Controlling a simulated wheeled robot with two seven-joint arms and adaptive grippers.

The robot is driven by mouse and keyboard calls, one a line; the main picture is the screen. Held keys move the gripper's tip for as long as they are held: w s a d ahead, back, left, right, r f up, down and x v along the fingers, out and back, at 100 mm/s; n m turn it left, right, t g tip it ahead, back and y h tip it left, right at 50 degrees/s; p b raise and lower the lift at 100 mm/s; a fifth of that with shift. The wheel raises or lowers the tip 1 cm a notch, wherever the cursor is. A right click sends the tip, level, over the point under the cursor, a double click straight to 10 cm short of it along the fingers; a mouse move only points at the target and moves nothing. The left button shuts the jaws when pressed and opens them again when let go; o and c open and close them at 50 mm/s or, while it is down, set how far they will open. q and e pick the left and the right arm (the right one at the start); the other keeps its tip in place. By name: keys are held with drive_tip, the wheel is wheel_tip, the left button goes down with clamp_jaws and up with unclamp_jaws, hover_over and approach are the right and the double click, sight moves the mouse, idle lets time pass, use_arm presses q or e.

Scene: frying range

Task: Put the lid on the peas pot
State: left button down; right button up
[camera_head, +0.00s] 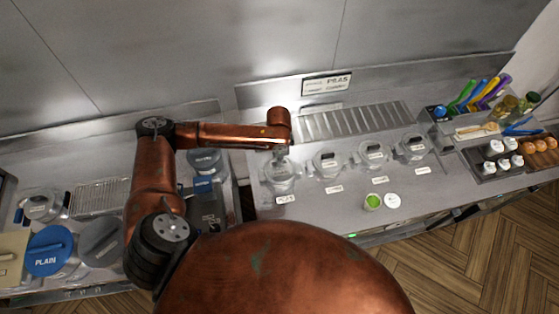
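The leftmost clear pot (281,179) stands at the front left of the right-hand counter, with a small label that looks like PEAS (286,199) before it. My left arm reaches over from the left, and its gripper (281,156) points down at the top of this pot. The fingers are small and blur into the glassy lid area, so I cannot tell whether they are closed on a lid or whether the lid is seated. My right gripper is not in view.
Three similar lidded pots (328,164) stand in a row to the right. A slatted grate (355,121) lies behind them. Bottles and colored-handled tools (480,93) fill the far right. A blue PLAIN lid (49,250) is at left.

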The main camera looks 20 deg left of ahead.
use_arm(q)
drive_tip(key=shift+p, duration=0.45)
idle(0.6)
drive_tip(key=shift+f, duration=0.1)
idle(0.3)
drive_tip(key=shift+f+p, duration=0.25)
drive_tip(key=shift+p, duration=0.25)
idle(0.5)
drive_tip(key=c, duration=1.9)
unclamp_jaws()
drive_tip(key=shift+o, duration=0.5)
drive_tip(key=o, duration=0.4)
